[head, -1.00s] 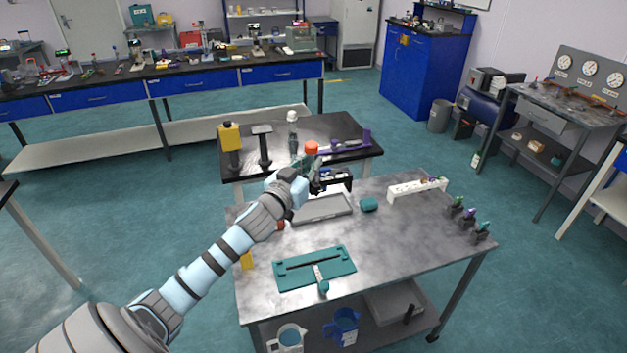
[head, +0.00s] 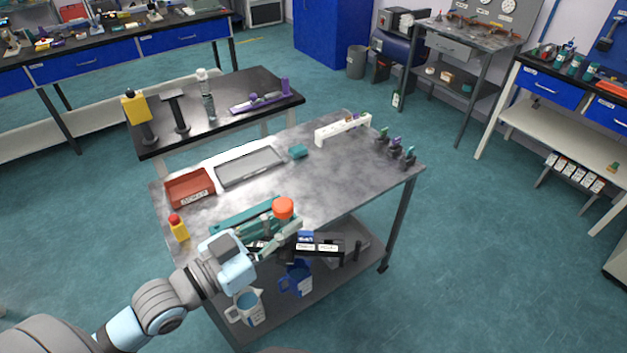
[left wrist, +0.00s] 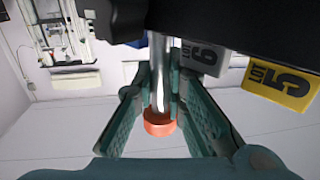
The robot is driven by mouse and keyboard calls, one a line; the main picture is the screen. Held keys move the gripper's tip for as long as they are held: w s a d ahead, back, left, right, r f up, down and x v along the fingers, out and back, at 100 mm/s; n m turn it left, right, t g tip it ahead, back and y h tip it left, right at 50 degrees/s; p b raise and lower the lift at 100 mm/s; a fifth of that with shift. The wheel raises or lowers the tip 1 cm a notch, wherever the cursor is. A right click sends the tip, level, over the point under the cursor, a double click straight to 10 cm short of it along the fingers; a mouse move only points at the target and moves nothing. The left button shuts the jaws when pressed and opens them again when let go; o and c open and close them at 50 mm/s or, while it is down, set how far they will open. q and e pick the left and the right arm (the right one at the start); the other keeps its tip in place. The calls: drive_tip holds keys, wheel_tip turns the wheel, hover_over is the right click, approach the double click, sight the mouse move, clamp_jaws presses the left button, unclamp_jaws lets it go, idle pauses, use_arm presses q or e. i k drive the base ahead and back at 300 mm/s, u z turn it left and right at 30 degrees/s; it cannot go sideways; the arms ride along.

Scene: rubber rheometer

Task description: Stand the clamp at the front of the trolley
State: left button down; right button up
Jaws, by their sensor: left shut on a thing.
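The clamp has a black body (head: 322,246) with small label plates and an orange knob (head: 283,207) on top. My left gripper (head: 283,237) is shut on it and holds it at the trolley's front edge. In the left wrist view, the teal fingers (left wrist: 160,100) close around its metal rod, with the orange knob (left wrist: 159,123) at the rod's end and the black body (left wrist: 225,25) beyond. Whether the clamp touches the trolley is unclear. The trolley (head: 345,185) has a grey metal top. My right gripper is not in view.
A teal fixture (head: 237,218) lies behind my gripper, partly hidden. A red tray (head: 190,187), grey tray (head: 249,166), yellow bottle (head: 179,230) and white rack (head: 343,129) stand on the trolley. Jugs (head: 247,306) are on the lower shelf. The trolley top's right middle is clear.

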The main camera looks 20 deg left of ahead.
sight(342, 183)
drive_tip(key=k, duration=0.55)
drive_tip(key=z, duration=1.05)
drive_tip(key=i, duration=1.25)
drive_tip(key=u, duration=0.6)
drive_tip(key=i, duration=0.35)
drive_tip(key=u, duration=0.45)
